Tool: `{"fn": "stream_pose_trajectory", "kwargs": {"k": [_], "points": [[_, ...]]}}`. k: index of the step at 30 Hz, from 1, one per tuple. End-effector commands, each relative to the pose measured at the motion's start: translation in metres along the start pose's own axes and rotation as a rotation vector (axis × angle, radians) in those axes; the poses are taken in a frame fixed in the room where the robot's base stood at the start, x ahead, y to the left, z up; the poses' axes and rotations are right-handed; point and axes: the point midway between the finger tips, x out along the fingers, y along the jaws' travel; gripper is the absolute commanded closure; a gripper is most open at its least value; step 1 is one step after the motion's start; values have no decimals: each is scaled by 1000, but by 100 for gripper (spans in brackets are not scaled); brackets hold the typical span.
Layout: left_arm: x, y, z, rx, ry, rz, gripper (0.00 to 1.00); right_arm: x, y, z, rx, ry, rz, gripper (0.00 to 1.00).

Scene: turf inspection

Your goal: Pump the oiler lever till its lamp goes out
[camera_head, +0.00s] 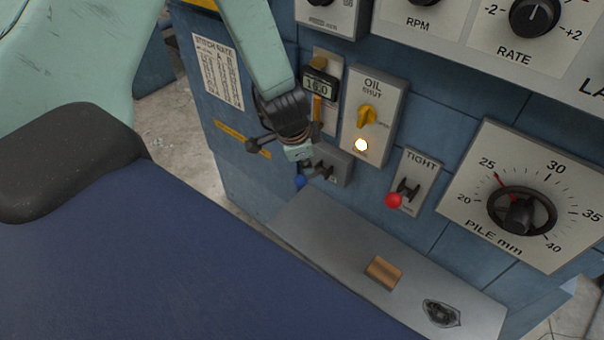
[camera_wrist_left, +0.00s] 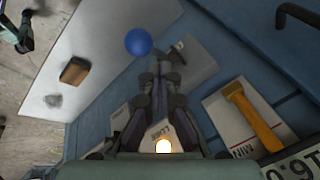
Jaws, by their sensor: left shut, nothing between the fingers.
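The oil panel (camera_head: 384,91) carries a yellow knob (camera_head: 367,116) marked SHUT and a lit amber lamp (camera_head: 361,145). A glowing lamp also shows in the left wrist view (camera_wrist_left: 162,146). Below the panel, a grey box (camera_head: 335,163) bears a lever with a blue ball end (camera_head: 300,181). The blue ball (camera_wrist_left: 138,42) is also in the left wrist view, just beyond the fingertips. My left gripper (camera_head: 299,150) is shut and empty, in front of the machine wall above the ball. Whether it touches the lever cannot be told.
A digital meter (camera_head: 319,85) and an orange lever (camera_wrist_left: 250,115) sit close beside the gripper. A red-ball lever (camera_head: 394,200) marked TIGHT and a pile dial (camera_head: 519,213) are to the right. A grey ledge (camera_head: 335,238) below holds a wooden block (camera_head: 384,271).

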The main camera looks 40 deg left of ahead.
Motion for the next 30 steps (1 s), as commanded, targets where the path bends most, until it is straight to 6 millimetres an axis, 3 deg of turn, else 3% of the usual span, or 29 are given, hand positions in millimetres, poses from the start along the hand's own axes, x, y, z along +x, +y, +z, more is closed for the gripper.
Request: {"fn": "stream_pose_trajectory", "kwargs": {"k": [30], "points": [[8, 5, 5, 0, 0, 0, 100, 5, 0, 0, 0, 0, 0, 60]]}}
